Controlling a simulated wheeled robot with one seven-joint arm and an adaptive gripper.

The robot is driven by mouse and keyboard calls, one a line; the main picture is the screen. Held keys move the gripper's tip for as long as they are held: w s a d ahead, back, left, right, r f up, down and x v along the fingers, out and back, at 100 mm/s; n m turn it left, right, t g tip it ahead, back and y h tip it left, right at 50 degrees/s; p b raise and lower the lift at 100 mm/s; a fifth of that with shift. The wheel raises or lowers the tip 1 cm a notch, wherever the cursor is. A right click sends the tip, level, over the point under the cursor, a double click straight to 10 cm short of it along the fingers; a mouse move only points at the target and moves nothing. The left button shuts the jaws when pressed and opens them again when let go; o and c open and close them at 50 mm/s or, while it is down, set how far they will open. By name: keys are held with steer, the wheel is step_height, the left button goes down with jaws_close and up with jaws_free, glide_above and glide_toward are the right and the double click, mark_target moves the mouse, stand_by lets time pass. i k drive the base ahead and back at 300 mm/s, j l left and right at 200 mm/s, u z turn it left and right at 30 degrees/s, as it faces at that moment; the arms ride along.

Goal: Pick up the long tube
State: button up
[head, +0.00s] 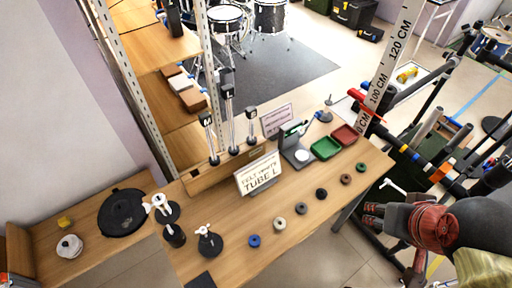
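Three upright clear tubes with dark caps stand in a row in a wooden rack (200,178) at the back of the wooden table. The middle tube (230,118) reaches highest and looks longest; the left tube (211,140) and right tube (250,130) are shorter. A white sign (259,173) in front of the rack reads "TUBE L" on its lower line. My gripper (371,215) is at the right, beyond the table's right end and far from the tubes. I see nothing held in it, but its finger gap is too small to read.
Several small rings, one of them blue (254,240), lie along the table front. A scale (297,153), green tray (326,148) and red tray (345,134) stand at the back right. White-topped stands (209,242) are at the left. A cluttered rack (425,160) stands right of the table.

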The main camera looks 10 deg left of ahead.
mark_target(227, 92)
steer(key=j+u, duration=0.1)
steer(key=u, duration=0.65)
steer(key=i+j+u, duration=0.1)
steer(key=u, duration=0.3)
